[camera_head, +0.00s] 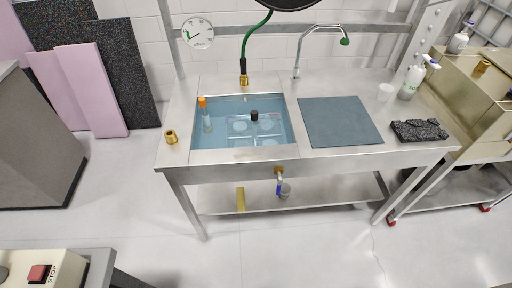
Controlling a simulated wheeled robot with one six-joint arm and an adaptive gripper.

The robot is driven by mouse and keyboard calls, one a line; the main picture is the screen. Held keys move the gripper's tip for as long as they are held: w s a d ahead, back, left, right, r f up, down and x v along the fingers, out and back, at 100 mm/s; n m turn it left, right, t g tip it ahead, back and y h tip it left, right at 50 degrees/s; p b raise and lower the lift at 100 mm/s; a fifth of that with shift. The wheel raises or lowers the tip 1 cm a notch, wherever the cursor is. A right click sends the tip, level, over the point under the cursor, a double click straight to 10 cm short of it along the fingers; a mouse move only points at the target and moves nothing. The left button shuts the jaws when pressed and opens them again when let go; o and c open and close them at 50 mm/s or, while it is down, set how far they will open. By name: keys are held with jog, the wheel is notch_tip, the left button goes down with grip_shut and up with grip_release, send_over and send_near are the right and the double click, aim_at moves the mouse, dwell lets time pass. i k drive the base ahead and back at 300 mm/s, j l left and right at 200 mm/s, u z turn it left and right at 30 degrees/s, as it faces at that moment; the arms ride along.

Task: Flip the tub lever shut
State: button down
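The tub (278,102) is a steel basin of bluish water set into the left half of a steel bench. A brass valve (279,170) sticks out of the bench front below the tub. A small blue lever (279,188) shows just below the valve and seems to point down; it is too small to tell its exact setting. A small clear cup (286,188) is on the lower shelf behind or beside the lever. An orange-topped tube (203,103) and a black-topped item (254,115) stand in the tub. My gripper is not in view.
A grey mat (340,122), a dark rough slab (419,131) and a white cup (385,92) are on the bench's right side. A brass fitting (171,137) stands at its left edge. The floor (280,250) before the bench is clear. A machine with a red stop button (39,272) is at lower left.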

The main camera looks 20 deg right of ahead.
aim_at(279, 187)
jog(key=l+z, duration=0.2)
jog(key=z, duration=0.15)
jog(key=l+z, duration=0.2)
jog(key=z, duration=0.15)
jog(key=l+z, duration=0.35)
jog(key=k+j, duration=0.05)
jog(key=j, duration=0.05)
